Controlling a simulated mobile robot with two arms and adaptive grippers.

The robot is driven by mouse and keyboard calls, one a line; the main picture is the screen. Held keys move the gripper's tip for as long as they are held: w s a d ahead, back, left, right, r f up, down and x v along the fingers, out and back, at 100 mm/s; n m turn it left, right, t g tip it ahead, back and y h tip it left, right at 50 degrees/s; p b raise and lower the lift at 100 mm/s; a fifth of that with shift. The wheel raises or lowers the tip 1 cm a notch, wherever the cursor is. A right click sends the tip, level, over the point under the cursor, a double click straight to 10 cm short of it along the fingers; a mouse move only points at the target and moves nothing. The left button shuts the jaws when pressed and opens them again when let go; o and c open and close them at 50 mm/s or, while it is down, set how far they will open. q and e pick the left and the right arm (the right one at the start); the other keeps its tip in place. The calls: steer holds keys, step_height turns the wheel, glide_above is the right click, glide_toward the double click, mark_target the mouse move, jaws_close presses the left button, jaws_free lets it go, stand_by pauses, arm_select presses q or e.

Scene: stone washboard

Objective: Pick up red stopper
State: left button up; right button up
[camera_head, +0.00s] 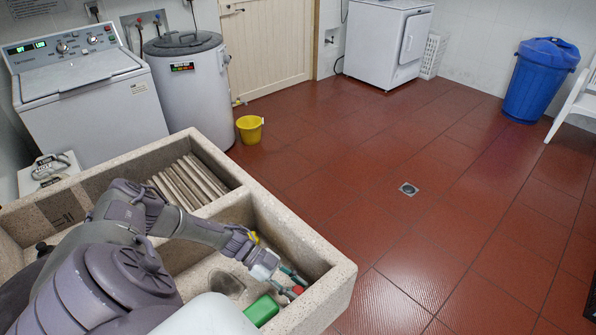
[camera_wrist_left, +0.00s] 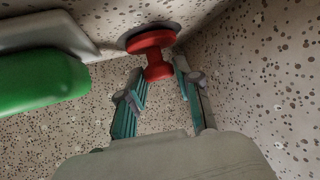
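The red stopper (camera_wrist_left: 150,42) sits against the speckled stone surface near an inner corner of the basin, with a dark ring at its base. In the head view only a small red part of the stopper (camera_head: 297,290) shows beside the fingers. My left gripper (camera_wrist_left: 160,72) is open, its teal fingers apart. The knob end of the stopper lies between the fingertips, with a visible gap to the left finger; contact on the right is hard to tell. In the head view my left gripper (camera_head: 289,280) is down inside the basin. My right gripper is not in view.
A green block (camera_head: 262,310) lies close by in the basin; in the wrist view it is at left (camera_wrist_left: 42,75), beside a grey-white piece (camera_wrist_left: 45,33). The stone washboard walls (camera_head: 322,290) stand close around the gripper. A ribbed section (camera_head: 188,182) is farther back.

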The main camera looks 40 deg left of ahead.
arm_select(q)
jaws_close()
steer(key=shift+r, duration=0.1)
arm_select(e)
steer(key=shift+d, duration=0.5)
